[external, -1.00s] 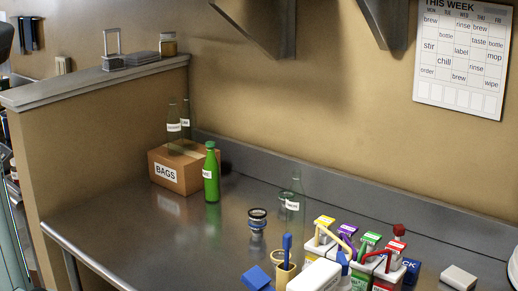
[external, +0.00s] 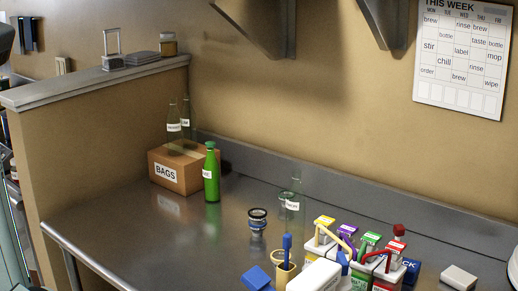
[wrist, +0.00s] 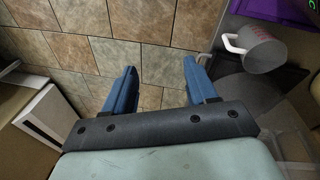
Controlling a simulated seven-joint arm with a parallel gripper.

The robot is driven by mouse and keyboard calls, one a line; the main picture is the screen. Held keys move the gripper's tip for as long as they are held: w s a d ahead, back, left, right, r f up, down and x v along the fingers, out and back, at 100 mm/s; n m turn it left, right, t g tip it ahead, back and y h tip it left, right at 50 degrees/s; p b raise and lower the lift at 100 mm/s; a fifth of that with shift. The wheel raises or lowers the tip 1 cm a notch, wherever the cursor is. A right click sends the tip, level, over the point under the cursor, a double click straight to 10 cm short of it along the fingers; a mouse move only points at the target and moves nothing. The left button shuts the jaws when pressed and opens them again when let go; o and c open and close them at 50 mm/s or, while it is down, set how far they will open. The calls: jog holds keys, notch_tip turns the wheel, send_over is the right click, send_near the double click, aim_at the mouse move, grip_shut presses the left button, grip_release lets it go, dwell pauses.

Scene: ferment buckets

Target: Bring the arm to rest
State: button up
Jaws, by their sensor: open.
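My gripper (wrist: 159,88) shows in the wrist view with its two blue fingers wide apart. Nothing is between them, and a tiled floor (wrist: 75,50) lies beyond. In the external view only a dark piece of my arm shows at the upper left edge; the gripper itself is out of that picture.
A steel counter (external: 130,235) holds a BAGS box (external: 170,175), a green bottle (external: 211,175), clear bottles, a jar (external: 257,218) and several handled containers (external: 370,250). In the wrist view a pitcher (wrist: 262,50) is at right and a white-fronted box (wrist: 45,125) at left.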

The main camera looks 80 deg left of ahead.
jog(key=s+a+f+n+g, duration=0.2)
jog(key=s+a, duration=0.5)
jog(key=s, duration=0.3)
jog(key=s+a+f+n+g+y, duration=0.1)
jog(key=s+a+f+g, duration=0.1)
jog(key=s+a, duration=0.5)
jog(key=s+a+f+n+g+y, duration=0.1)
jog(key=s+a, duration=0.6)
jog(key=s, duration=0.7)
jog(key=shift+s+f+n+g, duration=0.3)
jog(key=shift+f+n+g, duration=0.35)
jog(key=shift+n+g, duration=0.15)
jog(key=shift+a, duration=0.1)
